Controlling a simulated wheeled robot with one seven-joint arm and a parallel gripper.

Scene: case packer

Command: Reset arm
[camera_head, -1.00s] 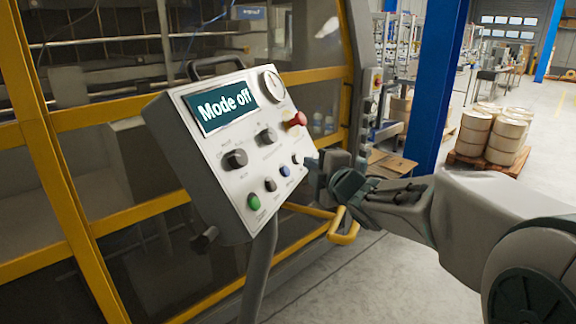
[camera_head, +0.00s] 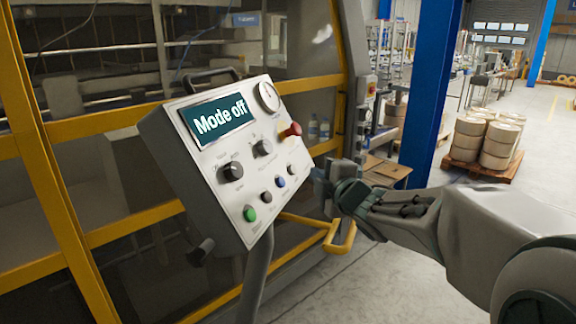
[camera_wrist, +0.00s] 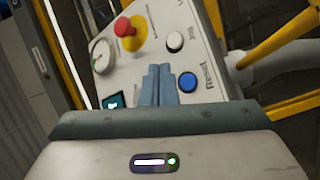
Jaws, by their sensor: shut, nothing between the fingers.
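The red button (camera_wrist: 130,33), the blue button (camera_wrist: 187,82) and a white button (camera_wrist: 175,42) show beyond the fingers.
The yellow-framed machine guard (camera_head: 105,125) stands behind the panel. A yellow rail (camera_head: 341,240) juts out below my gripper. A blue column (camera_head: 431,90) and a pallet of drums (camera_head: 484,142) stand to the right.

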